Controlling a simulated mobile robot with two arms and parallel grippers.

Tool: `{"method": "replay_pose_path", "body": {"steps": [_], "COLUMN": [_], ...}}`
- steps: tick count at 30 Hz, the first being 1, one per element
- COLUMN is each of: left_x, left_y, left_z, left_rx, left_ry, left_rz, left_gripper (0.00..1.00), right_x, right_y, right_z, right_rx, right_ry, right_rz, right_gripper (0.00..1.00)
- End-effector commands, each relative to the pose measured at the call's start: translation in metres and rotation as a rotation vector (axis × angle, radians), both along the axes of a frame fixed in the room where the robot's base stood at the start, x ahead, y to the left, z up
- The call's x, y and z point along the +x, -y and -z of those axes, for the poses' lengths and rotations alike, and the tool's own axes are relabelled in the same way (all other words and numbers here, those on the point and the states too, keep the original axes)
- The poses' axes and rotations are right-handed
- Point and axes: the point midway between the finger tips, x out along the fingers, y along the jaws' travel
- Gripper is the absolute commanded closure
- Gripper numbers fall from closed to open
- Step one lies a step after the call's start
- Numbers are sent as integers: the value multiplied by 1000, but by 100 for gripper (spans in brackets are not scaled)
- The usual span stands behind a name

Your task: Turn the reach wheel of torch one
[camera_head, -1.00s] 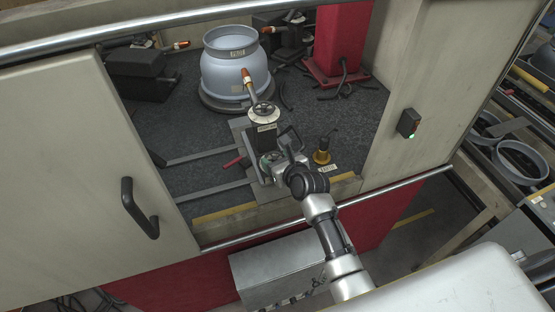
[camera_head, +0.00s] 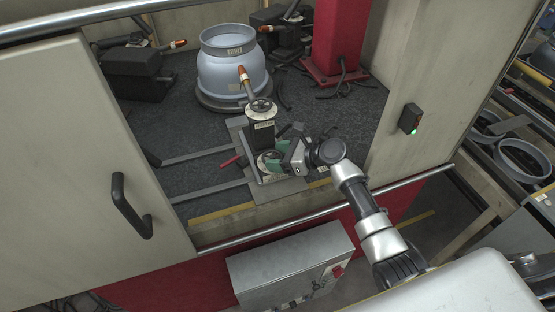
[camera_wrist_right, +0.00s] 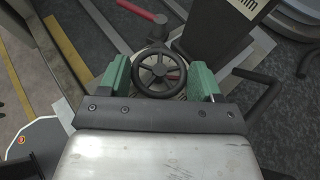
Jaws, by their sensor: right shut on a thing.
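The torch one stand is a dark block (camera_head: 261,132) with a round wheel (camera_head: 261,108) on top and an orange-tipped torch (camera_head: 245,76) pointing at the grey-blue cylinder (camera_head: 233,68). A lower black spoked handwheel (camera_wrist_right: 159,72) sits at the stand's base. My right gripper (camera_head: 272,163) is at this lower wheel, reaching in from the right. The wheel's rim is partly hidden by my gripper in the head view. My left gripper is not in view.
A red lever (camera_head: 230,161) lies just left of the stand; its red grip (camera_wrist_right: 137,11) also shows in the wrist view. A red column (camera_head: 340,40) stands behind on the right. A rail (camera_head: 330,202) crosses the front, above a grey control box (camera_head: 290,268).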

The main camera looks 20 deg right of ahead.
Motion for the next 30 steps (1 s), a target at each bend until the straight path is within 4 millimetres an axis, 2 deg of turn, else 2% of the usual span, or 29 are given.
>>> {"method": "replay_pose_path", "body": {"steps": [18, 30], "left_x": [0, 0], "left_y": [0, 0], "left_z": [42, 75], "left_rx": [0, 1], "left_ry": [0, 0], "left_rz": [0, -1], "left_gripper": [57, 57], "right_x": [11, 14], "right_y": [4, 4], "right_z": [3, 4], "right_rx": [-1, -2], "right_ry": [1, -2], "right_rz": [-577, -847], "right_gripper": [59, 59]}}
